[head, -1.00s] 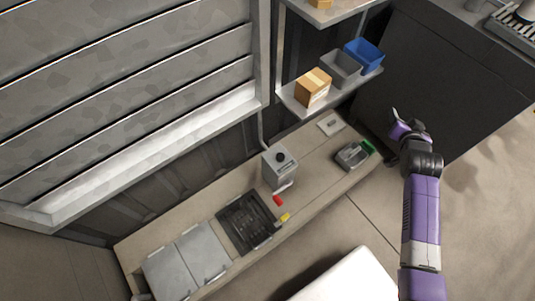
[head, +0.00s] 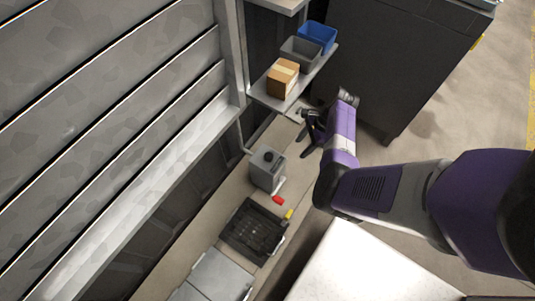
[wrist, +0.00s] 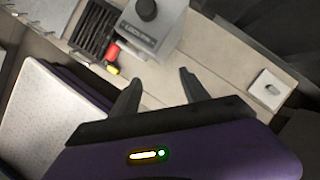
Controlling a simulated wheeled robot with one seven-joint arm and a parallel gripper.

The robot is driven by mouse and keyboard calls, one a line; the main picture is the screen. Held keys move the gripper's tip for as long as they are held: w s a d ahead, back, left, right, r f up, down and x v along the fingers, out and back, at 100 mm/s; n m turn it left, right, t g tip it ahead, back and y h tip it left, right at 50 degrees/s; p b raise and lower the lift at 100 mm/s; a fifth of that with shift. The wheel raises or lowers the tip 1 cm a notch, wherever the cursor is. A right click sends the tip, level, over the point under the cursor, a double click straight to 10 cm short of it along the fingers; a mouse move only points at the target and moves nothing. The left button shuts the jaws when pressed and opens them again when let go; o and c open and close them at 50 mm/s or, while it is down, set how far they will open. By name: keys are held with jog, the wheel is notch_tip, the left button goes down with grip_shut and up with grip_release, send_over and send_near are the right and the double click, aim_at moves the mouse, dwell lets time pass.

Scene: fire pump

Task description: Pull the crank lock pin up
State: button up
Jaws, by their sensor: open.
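The crank lock pin shows as a round black knob (head: 268,156) on top of a grey box (head: 267,173) on the bench. In the wrist view the knob (wrist: 146,9) is at the top edge, partly cut off, above a dark label on the box. A crank with a red grip (head: 278,200) is at the box's foot. My gripper (head: 304,134) is to the right of the box in the head view, apart from it. In the wrist view its two fingers (wrist: 158,78) are spread and empty, with the knob beyond them.
A black slatted tray (head: 252,231) and a yellow piece (head: 289,214) are near the crank. A shelf above the bench holds a cardboard box (head: 284,78), a grey bin (head: 301,53) and a blue bin (head: 317,37). A small pale plate (wrist: 270,88) lies on the bench.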

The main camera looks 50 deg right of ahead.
aim_at(270, 155)
jog(key=w+a, duration=0.3)
jog(key=a, duration=0.1)
jog(key=w+a, duration=0.3)
jog(key=w, duration=0.1)
jog(key=shift+a, duration=0.35)
jog(key=shift+w+a+f+b, duration=0.2)
jog(key=shift+w+a+f, duration=0.05)
jog(key=shift+f, duration=0.2)
jog(key=shift+w+a+f+b, duration=0.2)
jog(key=shift+w+f, duration=0.05)
jog(key=shift+f, duration=0.15)
jog(key=shift+w+a+f, duration=0.2)
jog(key=shift+f, duration=0.35)
jog(key=shift+c, duration=0.2)
grip_shut()
